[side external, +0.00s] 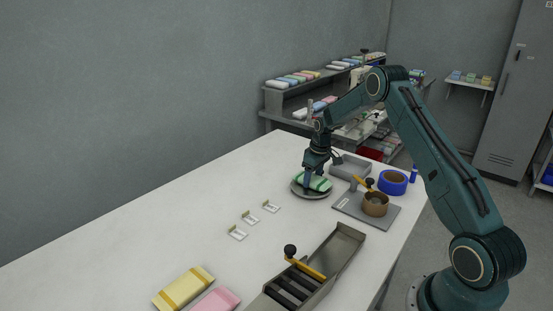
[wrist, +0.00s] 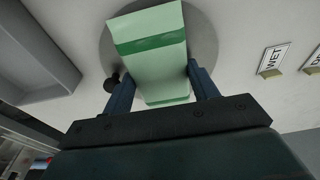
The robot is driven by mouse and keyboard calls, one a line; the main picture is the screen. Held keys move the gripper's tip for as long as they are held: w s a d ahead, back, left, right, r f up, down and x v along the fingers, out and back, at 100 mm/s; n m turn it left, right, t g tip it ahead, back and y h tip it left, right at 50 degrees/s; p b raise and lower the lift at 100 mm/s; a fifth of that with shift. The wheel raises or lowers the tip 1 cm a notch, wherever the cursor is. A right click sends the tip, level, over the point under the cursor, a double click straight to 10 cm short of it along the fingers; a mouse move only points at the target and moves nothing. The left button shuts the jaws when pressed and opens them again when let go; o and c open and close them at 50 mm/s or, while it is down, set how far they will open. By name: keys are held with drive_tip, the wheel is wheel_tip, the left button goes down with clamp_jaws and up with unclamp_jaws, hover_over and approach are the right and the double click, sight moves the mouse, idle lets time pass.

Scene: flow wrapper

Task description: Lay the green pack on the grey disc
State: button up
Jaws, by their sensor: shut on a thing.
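The green pack (side external: 318,183) is pale green with darker green bands. It is at the grey disc (side external: 309,194) on the white table, in the side external view. My gripper (side external: 310,180) points down over the disc and is shut on the pack. In the wrist view the pack (wrist: 150,45) lies between the two blue fingers (wrist: 160,90), with the round grey disc (wrist: 205,48) behind it. The pack's far end reaches the top edge of that view. I cannot tell whether the pack touches the disc.
A grey tray (side external: 349,168) stands just behind the disc. A plate with a brown pot (side external: 375,204) and a blue tape roll (side external: 392,182) are to the right. Small white label holders (side external: 249,217) are at left front. A yellow pack (side external: 183,288) and pink pack (side external: 217,301) lie near.

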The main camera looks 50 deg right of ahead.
drive_tip(key=o, duration=1)
drive_tip(key=shift+o, duration=0.5)
drive_tip(key=shift+d, duration=0.2)
drive_tip(key=shift+w+d+r, duration=0.1)
drive_tip(key=shift+r, duration=1.3)
drive_tip(key=shift+o, duration=1.2)
drive_tip(key=shift+r, duration=0.2)
drive_tip(key=shift+a+r, duration=0.2)
drive_tip(key=shift+r, duration=0.45)
drive_tip(key=shift+a+r, duration=0.1)
drive_tip(key=shift+r, duration=1.65)
